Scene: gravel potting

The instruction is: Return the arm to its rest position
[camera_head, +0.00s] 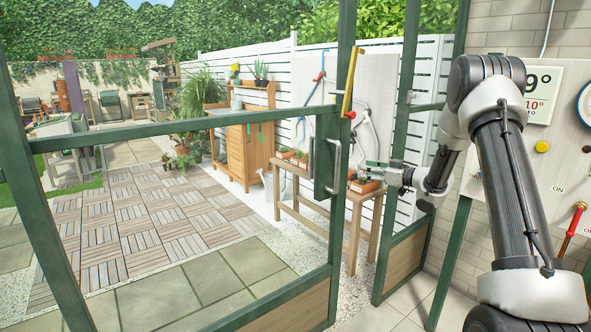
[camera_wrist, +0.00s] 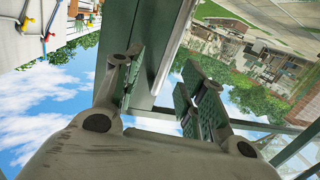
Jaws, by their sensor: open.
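My arm reaches in from the right of the head view, bent at a high elbow, and its forearm runs down and left. My gripper (camera_head: 372,168) is near the middle, to the right of the green door frame's edge. In the wrist view my gripper (camera_wrist: 166,82) is open and its two green-padded fingers stand apart with nothing held. A green frame member (camera_wrist: 160,50) shows behind and between the fingers; whether they touch it cannot be told.
A green-framed door (camera_head: 180,126) with a metal handle (camera_head: 336,165) stands left of my gripper. A wooden bench (camera_head: 350,205) with small planted pots (camera_head: 364,186) stands behind. A brick wall with a panel and red lever (camera_head: 573,230) is on the right. Paving (camera_head: 160,280) lies beyond the door.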

